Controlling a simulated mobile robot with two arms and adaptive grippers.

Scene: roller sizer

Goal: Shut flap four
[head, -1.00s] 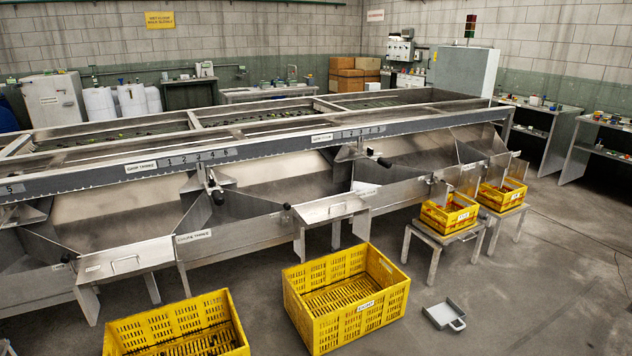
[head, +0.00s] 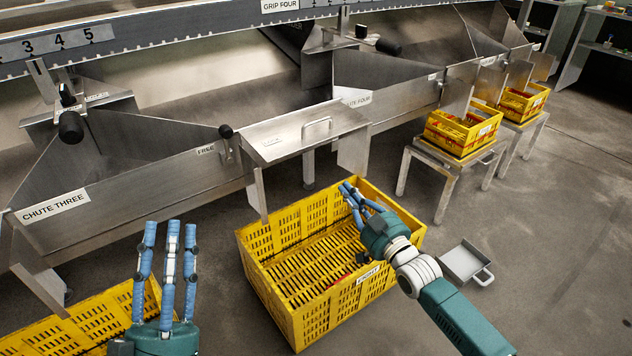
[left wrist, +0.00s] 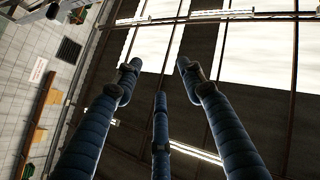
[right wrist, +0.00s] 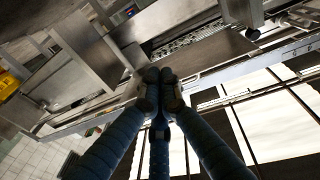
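Chute four (head: 390,115) is the steel trough right of centre in the head view; its label is partly hidden. A sloping steel plate with a handle (head: 305,132) stands just left of it, and its small label is unreadable. I cannot tell for certain which part is flap four. My right gripper (head: 350,190) is over the large yellow crate (head: 290,225), apart from the plate. Its fingers meet at the tips in the right wrist view (right wrist: 162,75), with nothing between them. My left gripper (head: 170,228) is at the lower left, fingers spread and empty, also in the left wrist view (left wrist: 158,80).
Chute three (head: 130,190) is at the left, with a black-knobbed lever (head: 70,127) above it. Another black knob (head: 387,47) sits above chute four. A second yellow crate (head: 85,320) is at lower left. Stools (head: 447,172) with small crates and a grey scoop (head: 465,262) are at right.

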